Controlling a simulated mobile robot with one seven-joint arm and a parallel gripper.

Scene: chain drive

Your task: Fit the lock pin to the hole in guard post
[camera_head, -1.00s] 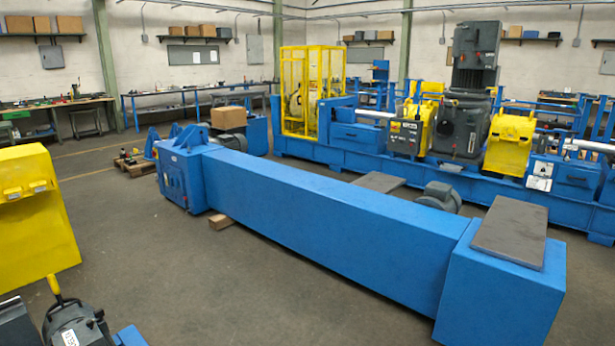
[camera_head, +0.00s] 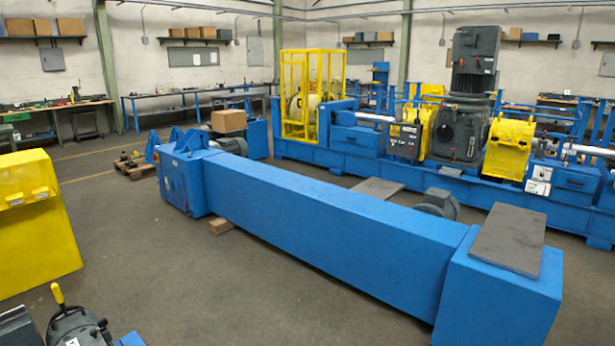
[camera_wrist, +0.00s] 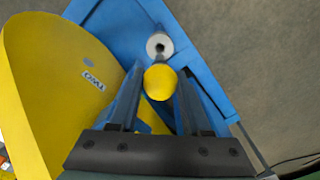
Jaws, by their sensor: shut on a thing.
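In the wrist view my gripper (camera_wrist: 160,82) is shut on the lock pin (camera_wrist: 159,84), of which only a rounded yellow head shows between the fingers. Any shaft is hidden behind that head. Just above the pin in the picture is the guard post (camera_wrist: 154,40), a pale round end with a dark hole (camera_wrist: 159,47) at its middle. The pin's head lies just below the hole in the picture, and I cannot tell whether pin and post touch.
A large yellow guard (camera_wrist: 45,80) with a white label fills the left of the wrist view, close to the left finger. Blue framework (camera_wrist: 110,20) lies behind the post. In the head view a long blue beam (camera_head: 330,225) crosses the grey floor.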

